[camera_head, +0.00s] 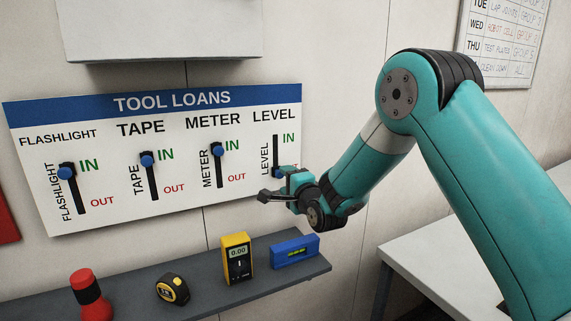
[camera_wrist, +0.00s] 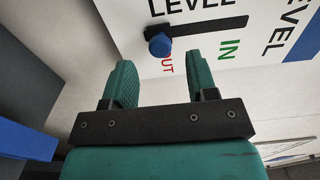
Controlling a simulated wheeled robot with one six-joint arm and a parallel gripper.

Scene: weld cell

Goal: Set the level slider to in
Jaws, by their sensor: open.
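The level slider's blue knob (camera_wrist: 160,45) sits at the OUT end of its dark slot (camera_wrist: 210,30) on the tool loans board (camera_head: 130,103). The green IN label (camera_wrist: 229,49) is by the other end of the slot, the upper end in the head view. My gripper (camera_wrist: 158,68) is open and empty. In the wrist view the knob lies just beyond the fingertips, roughly centred between them. In the head view my gripper (camera_head: 284,176) is at the lower end of the level slot and partly hides the knob.
The flashlight (camera_head: 67,173), tape (camera_head: 147,160) and meter (camera_head: 218,150) knobs are left of the level slider, near IN. Below, a shelf (camera_head: 210,301) holds a red flashlight, tape measure, yellow meter and blue level (camera_head: 295,251). A grey cabinet (camera_head: 160,28) hangs above the board.

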